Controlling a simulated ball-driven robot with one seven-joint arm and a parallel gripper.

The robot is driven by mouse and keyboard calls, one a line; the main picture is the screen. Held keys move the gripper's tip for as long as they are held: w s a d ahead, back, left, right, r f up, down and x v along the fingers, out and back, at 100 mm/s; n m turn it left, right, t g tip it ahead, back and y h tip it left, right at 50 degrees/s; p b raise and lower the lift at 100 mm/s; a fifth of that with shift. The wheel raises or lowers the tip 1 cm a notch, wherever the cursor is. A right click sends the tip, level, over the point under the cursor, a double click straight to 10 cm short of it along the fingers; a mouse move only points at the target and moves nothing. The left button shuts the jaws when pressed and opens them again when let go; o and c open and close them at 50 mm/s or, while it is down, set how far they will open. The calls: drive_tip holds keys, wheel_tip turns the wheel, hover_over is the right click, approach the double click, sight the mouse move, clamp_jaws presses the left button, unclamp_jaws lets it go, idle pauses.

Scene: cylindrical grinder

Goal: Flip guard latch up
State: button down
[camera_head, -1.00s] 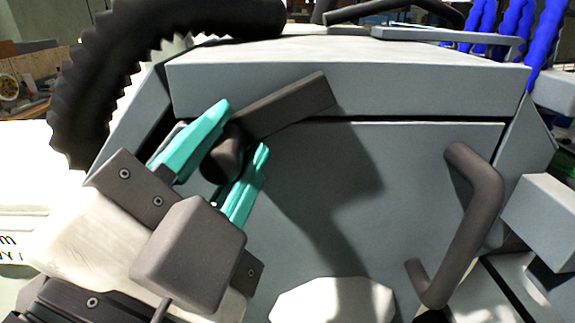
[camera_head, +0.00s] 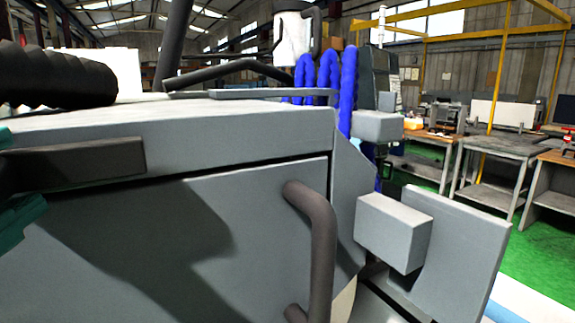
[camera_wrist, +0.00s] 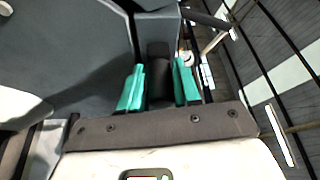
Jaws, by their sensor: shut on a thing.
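The guard latch (camera_head: 75,165) is a dark brown bar on the front of the grey guard (camera_head: 240,215), across its upper part at the left of the head view. It points right and lies almost level, with a slight rise. My gripper (camera_head: 12,178) is cut off by the left edge; its teal fingertips sit above and below the latch's left end. In the wrist view my gripper (camera_wrist: 158,88) has its two teal fingers either side of the dark latch (camera_wrist: 158,72), shut on it. The latch's pivot end is out of the head view.
A brown bent handle (camera_head: 320,245) stands out from the guard's right side. A grey box (camera_head: 393,230) juts out right of it. A black corrugated hose (camera_head: 50,75) and blue coiled hoses (camera_head: 347,90) are behind. Workbenches (camera_head: 490,150) stand farther off over green floor.

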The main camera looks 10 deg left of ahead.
drive_tip(key=shift+r, duration=0.25)
drive_tip(key=c, duration=1.1)
unclamp_jaws()
drive_tip(key=shift+c, duration=0.2)
drive_tip(key=shift+o, duration=1.3)
drive_tip(key=shift+f, duration=0.1)
drive_tip(key=b+v, duration=0.2)
drive_tip(key=v, duration=0.8)
drive_tip(key=shift+s+b, duration=0.35)
drive_tip(key=shift+s, duration=0.05)
